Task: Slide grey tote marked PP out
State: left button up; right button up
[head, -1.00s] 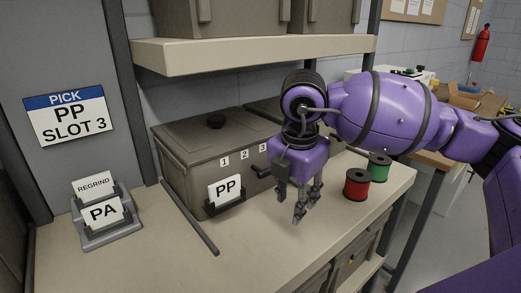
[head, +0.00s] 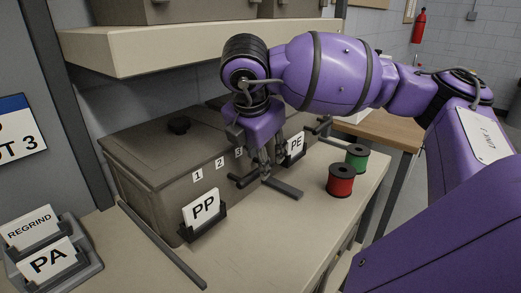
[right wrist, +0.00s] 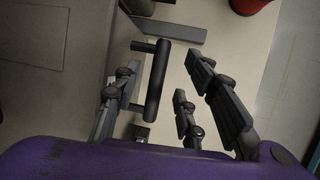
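The grey tote marked PP (head: 165,175) stands on the shelf in the head view, lid on, with a white PP card on its front and slot numbers along its upper edge. Its dark bar handle (head: 243,181) sticks out at the right of its front. My right gripper (head: 264,173) points down at this handle. In the right wrist view the handle bar (right wrist: 155,82) lies between the spread fingers of the gripper (right wrist: 160,98), with clear space on the right side. The gripper is open. My left gripper is not in view.
A tote with a PE card (head: 296,146) stands to the right, partly behind my arm. Red (head: 341,180) and green (head: 356,157) spools stand on the right of the shelf. A REGRIND/PA card holder (head: 50,262) is at left. Dark divider strips (head: 165,247) lie on the shelf; its front is otherwise clear.

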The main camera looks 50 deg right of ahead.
jog(key=x, duration=0.6)
jog(key=shift+p, duration=0.3)
grip_shut()
